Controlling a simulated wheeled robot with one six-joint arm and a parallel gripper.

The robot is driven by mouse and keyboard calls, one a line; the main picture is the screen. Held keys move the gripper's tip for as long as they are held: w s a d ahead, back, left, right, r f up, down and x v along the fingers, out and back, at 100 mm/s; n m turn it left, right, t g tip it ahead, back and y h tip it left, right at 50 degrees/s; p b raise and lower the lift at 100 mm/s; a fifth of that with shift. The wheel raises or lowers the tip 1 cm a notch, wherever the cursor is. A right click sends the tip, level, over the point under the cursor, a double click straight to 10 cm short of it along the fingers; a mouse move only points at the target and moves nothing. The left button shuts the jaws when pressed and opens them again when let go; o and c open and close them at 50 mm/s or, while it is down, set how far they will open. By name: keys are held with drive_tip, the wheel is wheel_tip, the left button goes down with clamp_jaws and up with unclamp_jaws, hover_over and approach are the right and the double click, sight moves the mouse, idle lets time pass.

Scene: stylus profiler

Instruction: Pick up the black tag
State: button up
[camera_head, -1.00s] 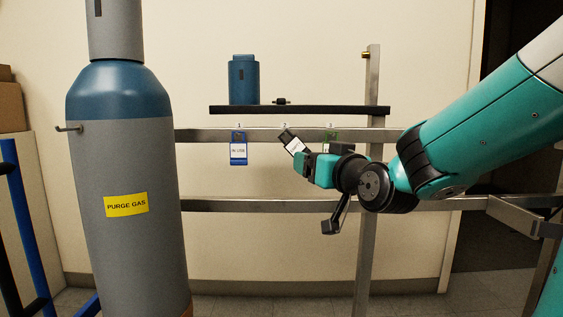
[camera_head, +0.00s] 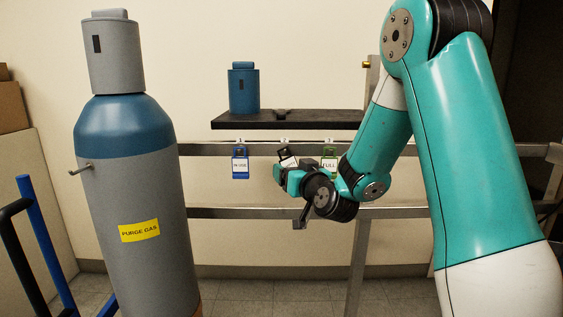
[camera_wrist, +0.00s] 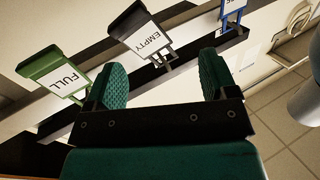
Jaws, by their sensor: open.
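The black tag (camera_wrist: 137,30) carries a white label reading EMPTY and hangs from the rail by a small hook. In the wrist view it lies beyond the fingertips, roughly ahead of the gap between them. In the head view the black tag (camera_head: 287,156) shows just above my gripper, partly hidden by it. My gripper (camera_wrist: 160,84) is open, with green ribbed pads apart and nothing between them. My gripper in the head view (camera_head: 280,176) is just below the tag; whether they touch cannot be told there.
A green FULL tag (camera_wrist: 55,73) hangs to one side of the black tag and a blue tag (camera_head: 240,163) to the other. A dark shelf (camera_head: 300,119) with a blue canister (camera_head: 243,90) is above. A grey purge gas cylinder (camera_head: 150,210) stands at left.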

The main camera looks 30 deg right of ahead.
sight(283, 161)
drive_tip(key=w+p, duration=0.2)
drive_tip(key=w, duration=0.1)
drive_tip(key=w+r+p, duration=0.1)
drive_tip(key=shift+w+d+p, duration=0.25)
drive_tip(key=shift+w+p, duration=0.05)
drive_tip(key=shift+w, duration=0.1)
drive_tip(key=shift+w+f, duration=0.1)
drive_tip(key=shift+w, duration=0.15)
drive_tip(key=c, duration=1.1)
